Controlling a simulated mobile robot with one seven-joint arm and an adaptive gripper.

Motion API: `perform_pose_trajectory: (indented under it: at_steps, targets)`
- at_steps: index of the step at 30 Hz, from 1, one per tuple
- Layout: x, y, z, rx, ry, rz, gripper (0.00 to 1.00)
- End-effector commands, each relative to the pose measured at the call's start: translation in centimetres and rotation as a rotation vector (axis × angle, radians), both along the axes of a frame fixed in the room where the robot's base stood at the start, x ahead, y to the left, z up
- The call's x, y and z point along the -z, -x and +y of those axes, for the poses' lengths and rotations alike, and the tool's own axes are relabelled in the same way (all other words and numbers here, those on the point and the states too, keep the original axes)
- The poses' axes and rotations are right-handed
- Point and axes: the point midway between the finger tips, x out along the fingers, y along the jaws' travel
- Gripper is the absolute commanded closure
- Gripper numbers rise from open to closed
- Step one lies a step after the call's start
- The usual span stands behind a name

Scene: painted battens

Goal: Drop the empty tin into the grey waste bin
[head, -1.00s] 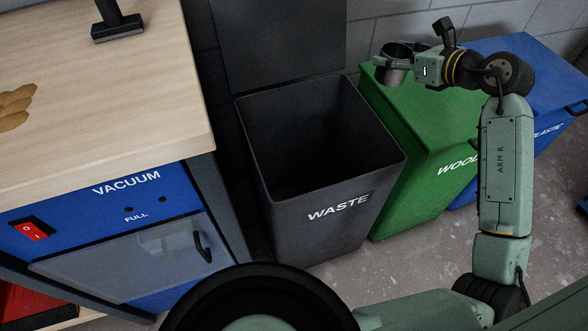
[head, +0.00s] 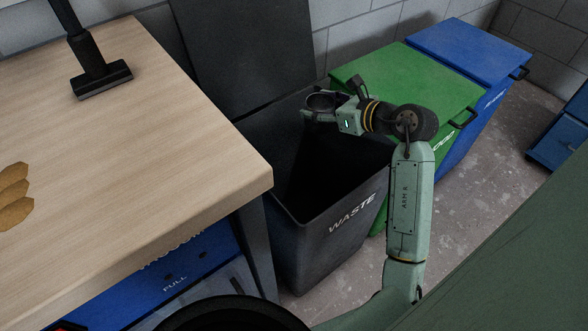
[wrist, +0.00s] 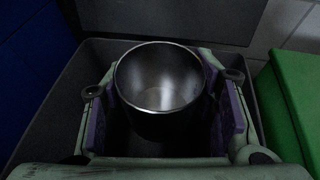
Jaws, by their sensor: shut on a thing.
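The empty tin (wrist: 160,85) is a dark metal cylinder, open at the top, with a bare inside. My gripper (head: 322,108) is shut on it, with a purple-lined finger on each side of the tin in the wrist view (wrist: 162,110). In the head view the tin (head: 322,101) is small, dark and partly hidden by the gripper. The grey waste bin (head: 330,235) stands open with its lid up at the back. The tin is over the bin's opening, toward its back right. The bin's inside is dark and its floor cannot be made out.
A green bin (head: 400,80) with a closed lid stands right of the waste bin, and a blue bin (head: 470,50) beyond it. A wooden-topped bench (head: 150,130) is close on the left. The raised dark lid (head: 245,60) stands behind the opening.

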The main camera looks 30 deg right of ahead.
Motion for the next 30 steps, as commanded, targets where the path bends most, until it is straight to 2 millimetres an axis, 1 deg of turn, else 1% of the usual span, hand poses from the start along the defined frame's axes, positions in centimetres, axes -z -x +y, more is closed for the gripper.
perform_pose_trajectory:
  at_steps: [8, 11, 21, 25, 30]
  targets:
    - [1.0, 0.3, 0.0, 0.004, 0.0, 0.0, 0.75]
    - [1.9, 0.2, 0.0, 0.005, -0.001, 0.0, 0.75]
    - [5.7, 0.2, 0.0, 0.004, -0.002, -0.001, 0.75]
    - [6.3, 0.2, 0.0, 0.004, -0.001, -0.001, 0.75]
    - [6.4, 0.2, 0.0, 0.004, 0.001, 0.0, 0.75]
